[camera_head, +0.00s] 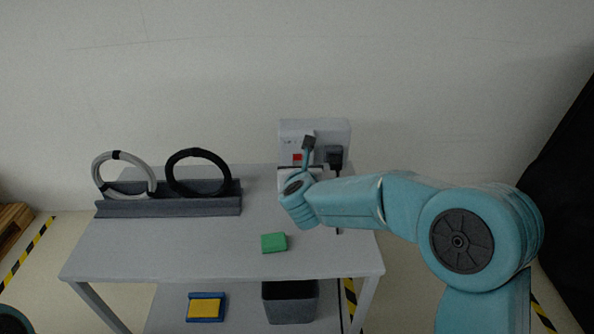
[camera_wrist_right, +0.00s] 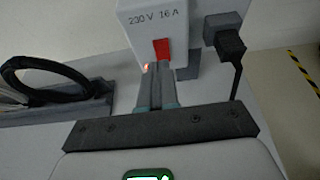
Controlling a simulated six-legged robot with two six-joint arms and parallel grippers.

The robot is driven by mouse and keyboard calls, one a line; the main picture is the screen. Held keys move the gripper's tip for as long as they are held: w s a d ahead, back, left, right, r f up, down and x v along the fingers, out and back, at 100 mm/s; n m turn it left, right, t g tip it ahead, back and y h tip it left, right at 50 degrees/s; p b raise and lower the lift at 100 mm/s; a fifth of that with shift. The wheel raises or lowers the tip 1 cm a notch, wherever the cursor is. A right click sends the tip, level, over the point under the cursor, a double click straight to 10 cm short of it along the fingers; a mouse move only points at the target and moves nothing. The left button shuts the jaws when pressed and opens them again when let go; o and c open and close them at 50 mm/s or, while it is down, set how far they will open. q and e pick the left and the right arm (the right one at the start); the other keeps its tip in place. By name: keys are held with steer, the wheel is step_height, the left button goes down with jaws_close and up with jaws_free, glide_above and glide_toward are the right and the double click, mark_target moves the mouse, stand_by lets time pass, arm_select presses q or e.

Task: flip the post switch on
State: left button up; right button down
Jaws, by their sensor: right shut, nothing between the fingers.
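The post is a white box (camera_head: 336,130) at the back of the table, marked "230 V 16 A" in the right wrist view (camera_wrist_right: 135,8). Its red switch (camera_wrist_right: 161,49) is on the front face and also shows in the head view (camera_head: 297,157). My right gripper (camera_wrist_right: 156,72) is shut and empty, its fingertips just below the switch; I cannot tell whether they touch it. A small orange glow (camera_wrist_right: 146,68) shows beside the fingertips. My left gripper is not in view.
A black plug (camera_head: 335,156) with a cable sits right of the switch. A grey rack (camera_head: 170,208) holds a grey ring (camera_head: 96,170) and a black ring (camera_head: 170,172). A green block (camera_head: 273,242) lies on the table (camera_head: 180,255). A bin (camera_head: 290,305) and a blue-yellow item (camera_head: 205,307) are below.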

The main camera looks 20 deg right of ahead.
steer(key=s+a+r, duration=0.1)
steer(key=s+r, duration=0.4)
steer(key=s, duration=0.1)
steer(key=shift+a+b, duration=0.25)
steer(key=shift+b, duration=0.05)
steer(key=shift+s+a+r, duration=0.1)
steer(key=shift+s+r, duration=0.05)
steer(key=shift+s, duration=0.05)
steer(key=shift+w, duration=0.15)
